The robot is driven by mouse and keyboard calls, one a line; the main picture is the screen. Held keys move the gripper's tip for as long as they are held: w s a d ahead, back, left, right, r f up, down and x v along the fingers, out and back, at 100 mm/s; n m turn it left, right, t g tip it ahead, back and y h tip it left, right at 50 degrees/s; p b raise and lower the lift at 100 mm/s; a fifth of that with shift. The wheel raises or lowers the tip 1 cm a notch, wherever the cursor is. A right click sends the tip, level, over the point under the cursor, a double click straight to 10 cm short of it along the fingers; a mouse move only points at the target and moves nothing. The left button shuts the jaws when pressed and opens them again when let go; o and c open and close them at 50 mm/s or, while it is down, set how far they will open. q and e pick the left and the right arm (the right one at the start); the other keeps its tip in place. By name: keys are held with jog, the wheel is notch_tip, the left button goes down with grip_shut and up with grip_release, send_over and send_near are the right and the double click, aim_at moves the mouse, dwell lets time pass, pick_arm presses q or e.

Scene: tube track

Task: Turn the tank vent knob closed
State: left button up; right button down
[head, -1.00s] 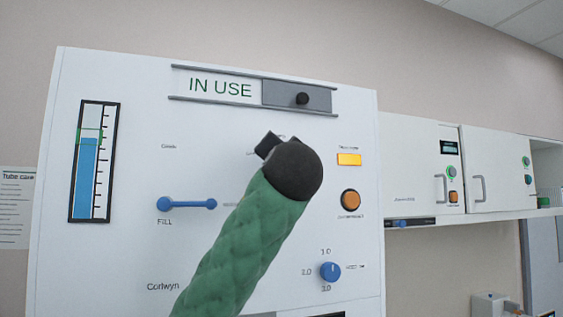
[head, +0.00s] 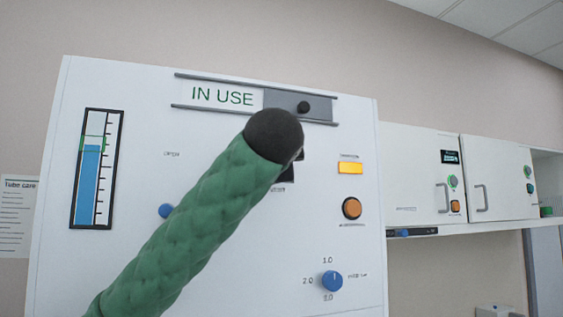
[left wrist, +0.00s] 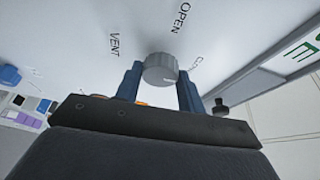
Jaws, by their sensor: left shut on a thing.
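The vent knob (left wrist: 160,69) is a grey round knob on the white tank panel, beside the printed words VENT and OPEN. A third label beginning "CL" is partly hidden by a finger. A pale mark shows at the knob's lower right edge, toward that label. My left gripper (left wrist: 160,88) has its two blue fingers on either side of the knob and is shut on it. In the head view my green left arm with its dark joint covers the knob; only a dark bit of the gripper (head: 287,173) shows. My right gripper is in neither view.
The tank panel (head: 230,285) carries a blue level gauge (head: 90,185), an IN USE slider (head: 290,103), a yellow lamp (head: 350,168), an orange button (head: 352,208) and a blue dial (head: 332,281). White cabinets (head: 500,178) stand right.

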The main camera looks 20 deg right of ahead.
pick_arm(q)
jog(key=shift+m, duration=0.4)
jog(key=shift+f+g, duration=0.1)
jog(key=shift+g, duration=0.2)
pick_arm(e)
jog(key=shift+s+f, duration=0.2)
pick_arm(q)
jog(key=o, duration=1)
jog(key=shift+d, duration=0.1)
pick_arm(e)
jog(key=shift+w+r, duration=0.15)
pick_arm(q)
jog(key=shift+b+v, duration=1.7)
jog(key=shift+v, duration=2.25)
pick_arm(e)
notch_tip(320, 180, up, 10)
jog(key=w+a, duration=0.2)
